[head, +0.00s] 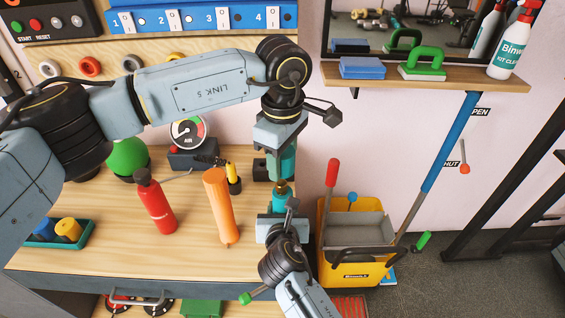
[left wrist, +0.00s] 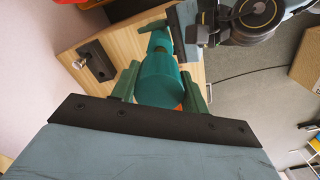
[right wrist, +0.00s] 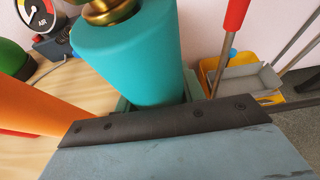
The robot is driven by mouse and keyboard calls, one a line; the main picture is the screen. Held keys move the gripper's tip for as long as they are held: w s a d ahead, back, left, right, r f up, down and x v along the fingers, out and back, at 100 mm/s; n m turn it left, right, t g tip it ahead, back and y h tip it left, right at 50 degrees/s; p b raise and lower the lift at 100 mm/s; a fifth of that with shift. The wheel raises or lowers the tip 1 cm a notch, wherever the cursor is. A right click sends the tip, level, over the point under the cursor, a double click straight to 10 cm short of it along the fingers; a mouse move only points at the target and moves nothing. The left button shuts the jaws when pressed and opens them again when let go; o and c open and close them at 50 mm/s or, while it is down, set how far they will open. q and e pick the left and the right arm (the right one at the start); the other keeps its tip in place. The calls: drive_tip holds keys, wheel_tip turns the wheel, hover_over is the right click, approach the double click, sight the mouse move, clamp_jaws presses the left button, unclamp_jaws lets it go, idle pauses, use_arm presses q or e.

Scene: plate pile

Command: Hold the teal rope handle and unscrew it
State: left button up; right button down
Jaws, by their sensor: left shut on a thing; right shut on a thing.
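The lower teal handle (head: 278,203) is an upright cylinder at the table's right edge, with a brass fitting (head: 281,187) on its top. In the right wrist view it is large and bright teal (right wrist: 130,55), and the brass (right wrist: 110,10) is cut off by the frame. My right gripper (head: 279,218) is shut on it from the front. My left gripper (head: 283,155) points down from above, shut on a darker teal piece (head: 288,166) directly over the brass fitting. In the left wrist view this piece (left wrist: 160,80) sits between the two fingers. Its contact with the brass is unclear.
An orange cylinder (head: 217,205) and a red bottle (head: 155,203) stand left of the grippers. A yellow mop bucket (head: 350,272) with upright handles stands close on the right. A wall shelf (head: 440,80) is behind. The table front is clear.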

drive_tip(key=c, duration=0.8)
unclamp_jaws()
drive_tip(key=shift+o, duration=0.2)
